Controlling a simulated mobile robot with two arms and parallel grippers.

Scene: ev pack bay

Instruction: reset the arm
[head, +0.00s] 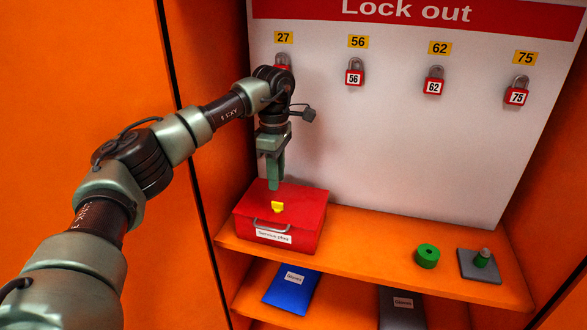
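My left arm (137,162) reaches in from the left, bent at its joints, with its last part hanging down in front of the white board. My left gripper (274,178) points down over the red box (306,220), just above and behind a small yellow piece (277,207) at the box's lid. Its fingers overlap from this angle, so I cannot tell whether they are open or shut, and I see nothing clearly held. My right gripper is out of view.
Red padlocks 56 (354,77), 62 (433,86) and 75 (516,96) hang on the "Lock out" board (400,150); another under 27 is partly hidden by my arm. A green ring (427,256) and a grey plate with a peg (474,270) sit right on the orange shelf (370,250).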

